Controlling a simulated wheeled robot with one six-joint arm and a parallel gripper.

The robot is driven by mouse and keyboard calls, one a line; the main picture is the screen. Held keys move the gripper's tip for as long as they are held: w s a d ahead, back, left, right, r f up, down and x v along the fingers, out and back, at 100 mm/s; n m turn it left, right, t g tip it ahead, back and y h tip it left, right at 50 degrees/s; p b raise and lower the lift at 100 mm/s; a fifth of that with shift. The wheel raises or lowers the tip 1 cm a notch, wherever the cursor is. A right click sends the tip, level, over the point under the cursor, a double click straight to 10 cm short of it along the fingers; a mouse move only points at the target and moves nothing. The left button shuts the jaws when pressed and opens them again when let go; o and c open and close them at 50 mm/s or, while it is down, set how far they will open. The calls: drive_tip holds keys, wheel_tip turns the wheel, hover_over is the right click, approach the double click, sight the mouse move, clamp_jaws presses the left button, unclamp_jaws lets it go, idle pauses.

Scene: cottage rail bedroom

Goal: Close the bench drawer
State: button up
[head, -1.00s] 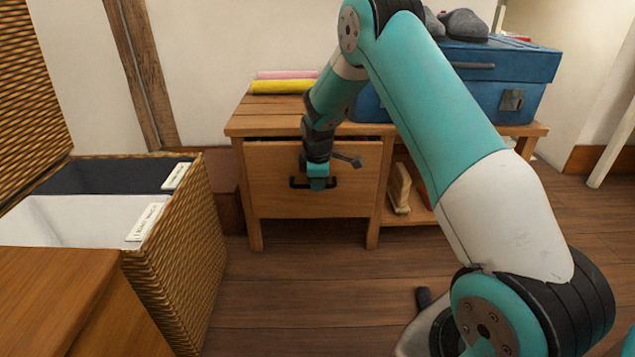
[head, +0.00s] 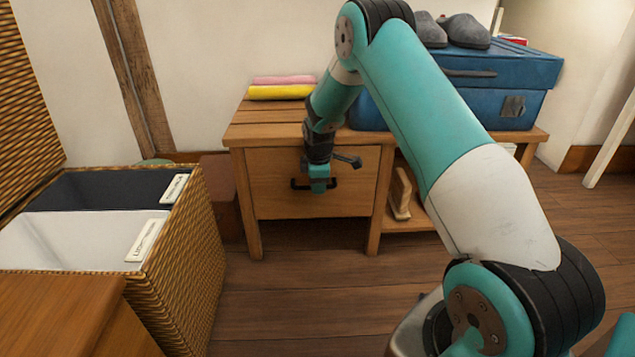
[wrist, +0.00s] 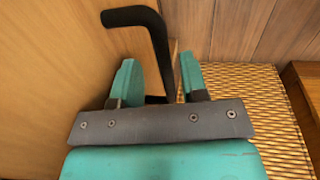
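The bench drawer (head: 275,195) is a plain wooden front at the left of the wooden bench (head: 262,133). Its front looks flush with the bench frame, with no dark gap showing along its top edge. A black bar handle (head: 297,184) is on it, partly hidden by my gripper. My gripper (head: 318,187) points down at the handle. In the wrist view, my gripper's two teal fingers (wrist: 159,80) stand apart. The black handle (wrist: 140,16) passes between and beyond them; I cannot tell if they touch it.
A wicker hamper (head: 190,265) with its lid up stands at left. A blue case (head: 520,70) with grey slippers (head: 465,30) on it, and folded yellow and pink cloths (head: 280,91), rest on the bench. Brushes (head: 400,192) sit on the open shelf. Floor before the bench is clear.

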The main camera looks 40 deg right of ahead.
drive_tip(key=shift+d, duration=0.1)
drive_tip(key=p+v, duration=0.8)
drive_tip(key=v, duration=0.9)
drive_tip(key=shift+r, duration=0.25)
